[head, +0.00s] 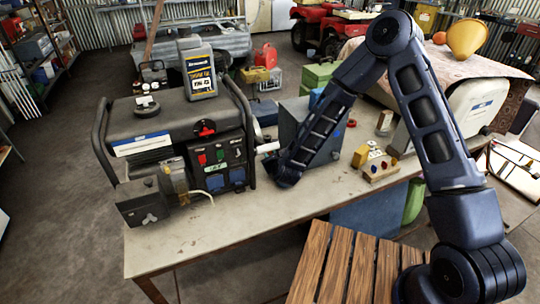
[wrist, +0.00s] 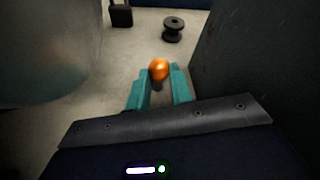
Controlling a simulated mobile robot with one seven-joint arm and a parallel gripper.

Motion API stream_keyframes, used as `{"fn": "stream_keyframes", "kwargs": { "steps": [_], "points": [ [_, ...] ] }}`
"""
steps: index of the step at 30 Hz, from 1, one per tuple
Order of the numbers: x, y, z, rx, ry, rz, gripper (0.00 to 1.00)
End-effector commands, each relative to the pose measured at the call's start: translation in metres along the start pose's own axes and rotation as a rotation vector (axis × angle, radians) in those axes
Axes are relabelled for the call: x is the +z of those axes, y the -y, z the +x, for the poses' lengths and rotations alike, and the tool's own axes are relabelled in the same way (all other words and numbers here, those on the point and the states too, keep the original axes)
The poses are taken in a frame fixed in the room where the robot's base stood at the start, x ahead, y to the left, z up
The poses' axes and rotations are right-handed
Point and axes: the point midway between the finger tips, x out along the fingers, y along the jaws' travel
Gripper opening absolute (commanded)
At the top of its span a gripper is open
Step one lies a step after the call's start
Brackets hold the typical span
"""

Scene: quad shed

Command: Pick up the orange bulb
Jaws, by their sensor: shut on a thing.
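In the wrist view the orange bulb (wrist: 158,69) is a small, shiny round thing between the tips of my gripper's teal fingers (wrist: 161,84). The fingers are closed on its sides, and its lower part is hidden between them. Pale tabletop shows below and beyond it, and I cannot tell whether the bulb touches the table. The bulb and fingertips cannot be made out there.
In the wrist view, a black spool (wrist: 173,29) and a dark padlock-like thing (wrist: 120,13) lie beyond my fingers, with large dark surfaces on both sides. The workbench's front strip (head: 255,222) is clear.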

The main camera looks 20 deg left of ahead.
Motion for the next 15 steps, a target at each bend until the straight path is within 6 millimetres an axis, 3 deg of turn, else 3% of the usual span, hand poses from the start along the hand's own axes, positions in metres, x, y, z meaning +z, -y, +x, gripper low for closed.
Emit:
{"fn": "stream_keyframes", "kwargs": {
  "steps": [8,15],
  "points": [
    [0.012,0.004,-0.005,-0.001,0.002,0.001,0.09],
    [0.002,-0.019,-0.049,0.004,-0.002,-0.001,0.09]
  ]
}}
